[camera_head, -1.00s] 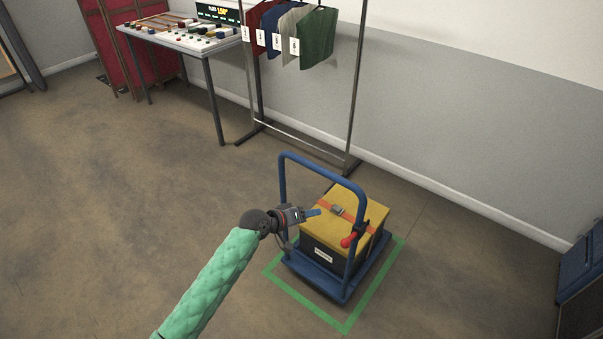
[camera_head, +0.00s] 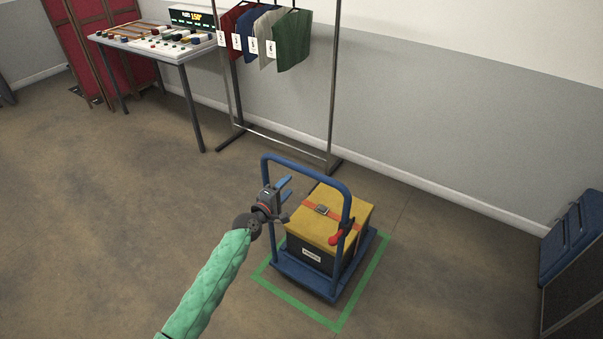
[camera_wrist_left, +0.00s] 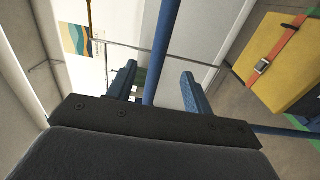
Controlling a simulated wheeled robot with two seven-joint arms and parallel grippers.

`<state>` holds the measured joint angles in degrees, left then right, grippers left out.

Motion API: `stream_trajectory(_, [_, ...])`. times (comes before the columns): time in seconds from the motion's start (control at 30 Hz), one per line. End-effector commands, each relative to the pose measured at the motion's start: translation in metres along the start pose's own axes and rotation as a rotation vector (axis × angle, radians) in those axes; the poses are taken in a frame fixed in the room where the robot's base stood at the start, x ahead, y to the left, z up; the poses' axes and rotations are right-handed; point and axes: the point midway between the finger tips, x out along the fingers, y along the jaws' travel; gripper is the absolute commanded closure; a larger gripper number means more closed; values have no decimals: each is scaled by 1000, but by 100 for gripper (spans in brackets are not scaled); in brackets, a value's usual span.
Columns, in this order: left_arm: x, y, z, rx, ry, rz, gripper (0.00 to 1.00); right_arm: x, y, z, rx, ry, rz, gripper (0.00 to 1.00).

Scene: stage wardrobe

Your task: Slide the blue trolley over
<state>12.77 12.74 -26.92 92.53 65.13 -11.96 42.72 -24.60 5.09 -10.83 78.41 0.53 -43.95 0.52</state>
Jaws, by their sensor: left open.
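The blue trolley (camera_head: 303,281) stands on the floor with its hooped push handle (camera_head: 306,165) upright on the near left side. A case with a yellow lid (camera_head: 335,203), dark sides and an orange strap rides on it. A red-knobbed lever (camera_head: 336,238) sits on the handle's right post. My left gripper (camera_head: 287,190) is open at the handle's left post. In the left wrist view a blue handle bar (camera_wrist_left: 163,45) runs between the spread fingers; whether they touch it I cannot tell. My right gripper is out of view.
A green outline (camera_head: 300,306) on the floor surrounds the trolley. A clothes rack (camera_head: 333,90) with several garments stands behind it by the wall. A table with a control panel (camera_head: 160,40) is at upper left; dark blue cases (camera_head: 570,240) stand at right. The floor at left is clear.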

Motion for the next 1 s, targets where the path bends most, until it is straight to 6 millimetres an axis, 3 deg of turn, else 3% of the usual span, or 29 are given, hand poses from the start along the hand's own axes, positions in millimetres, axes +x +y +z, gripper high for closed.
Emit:
stream_trajectory(0.17, [37,-2,0,0,0,1,49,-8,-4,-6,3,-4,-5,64])
stream_trajectory(0.5, [95,-3,0,1,-1,0,49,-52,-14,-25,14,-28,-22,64])
stream_trajectory(0.7, [108,-1,0,1,0,-1,49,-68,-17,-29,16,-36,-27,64])
stream_trajectory(1.0, [110,0,0,1,-1,-1,49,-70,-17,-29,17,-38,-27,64])
